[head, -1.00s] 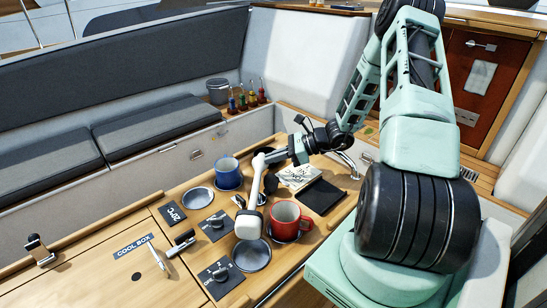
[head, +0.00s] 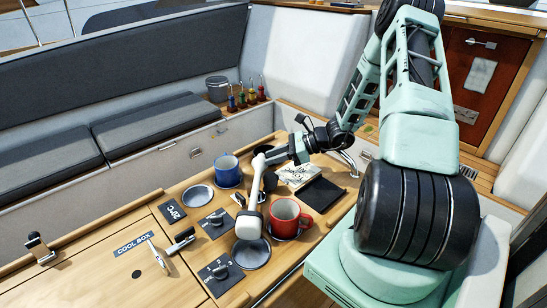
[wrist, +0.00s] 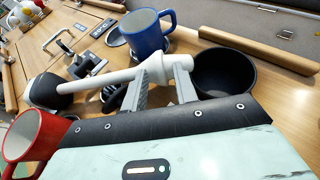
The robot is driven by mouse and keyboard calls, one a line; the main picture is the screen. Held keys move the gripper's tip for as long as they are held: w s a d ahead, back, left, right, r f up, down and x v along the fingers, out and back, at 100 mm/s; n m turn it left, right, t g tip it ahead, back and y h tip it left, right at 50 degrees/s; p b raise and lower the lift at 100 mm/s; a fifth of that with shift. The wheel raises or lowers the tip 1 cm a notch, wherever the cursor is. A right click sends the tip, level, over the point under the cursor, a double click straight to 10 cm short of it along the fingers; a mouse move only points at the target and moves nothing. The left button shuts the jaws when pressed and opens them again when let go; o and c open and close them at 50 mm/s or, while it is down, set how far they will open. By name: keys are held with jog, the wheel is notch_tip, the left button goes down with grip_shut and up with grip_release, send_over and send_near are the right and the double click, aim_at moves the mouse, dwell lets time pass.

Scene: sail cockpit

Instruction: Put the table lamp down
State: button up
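The table lamp (head: 254,205) is white, with a slim stem and a thicker, rounded end pointing down and toward the front of the counter in the head view. In the wrist view the lamp (wrist: 125,76) lies across the picture, its dark-faced end at the left. My gripper (head: 271,157) is shut on the upper part of the stem; its fingers (wrist: 165,78) show at the lamp's white collar. The lamp's lower end is beside the red mug and over the near round recess; I cannot tell whether it touches the counter.
A red mug (head: 289,219) stands close right of the lamp. A blue mug (head: 227,171) stands behind it. Metal recesses (head: 251,254), a black square pad (head: 322,195) and a small book (head: 298,175) are nearby. The cool box lid (head: 115,262) at left is mostly clear.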

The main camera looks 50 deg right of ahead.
jog(key=b+v, duration=0.3)
jog(key=v, duration=0.9)
jog(key=a+r+n+g+h, duration=0.15)
jog(key=a+n+g, duration=0.55)
jog(key=a, duration=0.7)
jog(key=a+r+n+g, duration=0.35)
jog(key=a+n, duration=0.55)
jog(key=a, duration=0.6)
jog(key=s+a+r+n+h, duration=0.3)
jog(key=s+a+n+h, duration=0.4)
jog(key=s+a+n, duration=0.8)
jog(key=s+n+t, duration=0.1)
jog(key=n, duration=0.3)
jog(key=shift+a+n, duration=0.25)
jog(key=shift+n, duration=0.05)
jog(key=shift+r, duration=0.15)
notch_tip(320, 180, down, 2)
jog(key=shift+w+f+b, duration=0.1)
jog(key=shift+b, duration=0.85)
